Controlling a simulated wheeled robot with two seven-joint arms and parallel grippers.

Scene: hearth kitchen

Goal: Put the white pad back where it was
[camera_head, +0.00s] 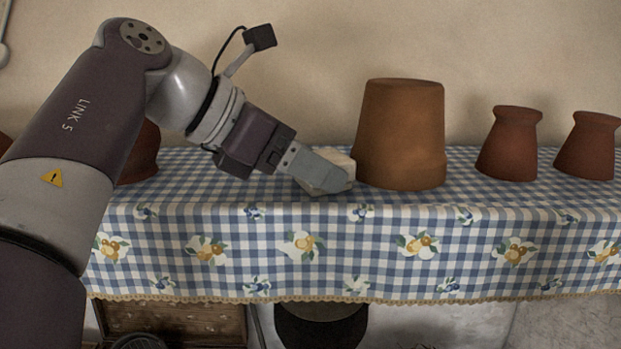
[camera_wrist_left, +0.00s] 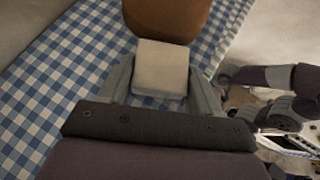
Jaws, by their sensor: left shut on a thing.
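The white pad (camera_head: 340,164) is a small pale block at the shelf's cloth, just left of the large clay pot (camera_head: 403,135). My left gripper (camera_head: 322,171) comes in from the left and is shut on the pad. In the left wrist view the pad (camera_wrist_left: 161,69) sits between the two fingers of my left gripper (camera_wrist_left: 161,90), with the pot (camera_wrist_left: 167,18) right beyond it. I cannot tell whether the pad touches the cloth or the pot. My right gripper is not clearly in view.
The shelf has a blue checked cloth (camera_head: 480,215) hanging over its front edge. Two smaller clay pots (camera_head: 510,145) (camera_head: 590,147) stand at the right. Another pot (camera_head: 142,155) is partly hidden behind my left arm. A wooden crate (camera_head: 180,322) and a dark pot (camera_head: 320,325) are below.

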